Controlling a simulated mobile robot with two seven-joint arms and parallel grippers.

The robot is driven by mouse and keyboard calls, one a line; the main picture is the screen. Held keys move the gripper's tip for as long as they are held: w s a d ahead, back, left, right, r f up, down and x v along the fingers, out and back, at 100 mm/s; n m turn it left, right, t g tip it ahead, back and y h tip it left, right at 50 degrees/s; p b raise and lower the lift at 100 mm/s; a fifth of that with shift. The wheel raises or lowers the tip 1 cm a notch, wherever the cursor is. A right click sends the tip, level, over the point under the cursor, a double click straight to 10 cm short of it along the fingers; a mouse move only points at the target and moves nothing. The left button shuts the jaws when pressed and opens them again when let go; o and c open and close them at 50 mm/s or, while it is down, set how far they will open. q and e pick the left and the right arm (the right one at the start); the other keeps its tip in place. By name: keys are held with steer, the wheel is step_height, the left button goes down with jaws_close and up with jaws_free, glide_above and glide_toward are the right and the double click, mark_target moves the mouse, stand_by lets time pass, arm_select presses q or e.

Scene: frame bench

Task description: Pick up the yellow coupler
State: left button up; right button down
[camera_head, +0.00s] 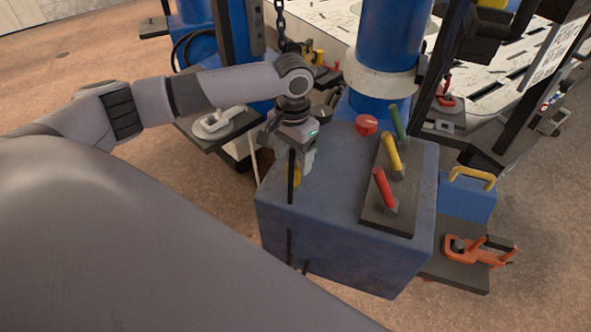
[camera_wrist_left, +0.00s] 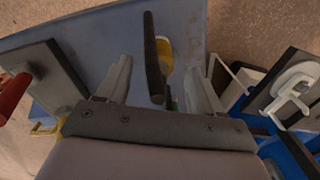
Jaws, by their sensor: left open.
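The yellow coupler (camera_head: 295,174) shows in the head view as a small yellow piece at the left edge of the blue cabinet, partly hidden by my left gripper and a thin black bar. In the left wrist view the yellow coupler (camera_wrist_left: 165,54) lies between the lines of the two fingers, beside the dark bar. My left gripper (camera_head: 290,158) is over it, pointing down and open. In the wrist view the open left gripper (camera_wrist_left: 161,80) has a finger on each side of the coupler. Whether they touch it, I cannot tell. My right gripper is not in view.
The blue cabinet (camera_head: 320,215) carries a red button (camera_head: 366,125) and a dark panel with red (camera_head: 384,188), yellow (camera_head: 391,152) and green (camera_head: 398,121) levers. An orange clamp (camera_head: 475,251) sits at right. A white clamp (camera_head: 216,122) lies left of the gripper.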

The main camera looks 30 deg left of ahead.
mark_target(294, 164)
arm_select(q)
step_height(294, 164, down, 5)
steer(key=shift+r+b, duration=0.1)
steer(key=shift+b, duration=0.45)
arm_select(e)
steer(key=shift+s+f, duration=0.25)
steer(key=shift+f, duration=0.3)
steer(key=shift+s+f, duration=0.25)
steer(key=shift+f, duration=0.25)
arm_select(q)
jaws_close()
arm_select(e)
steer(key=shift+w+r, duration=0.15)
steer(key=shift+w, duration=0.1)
arm_select(q)
steer(key=shift+w+r, duration=0.1)
steer(key=shift+r, duration=0.05)
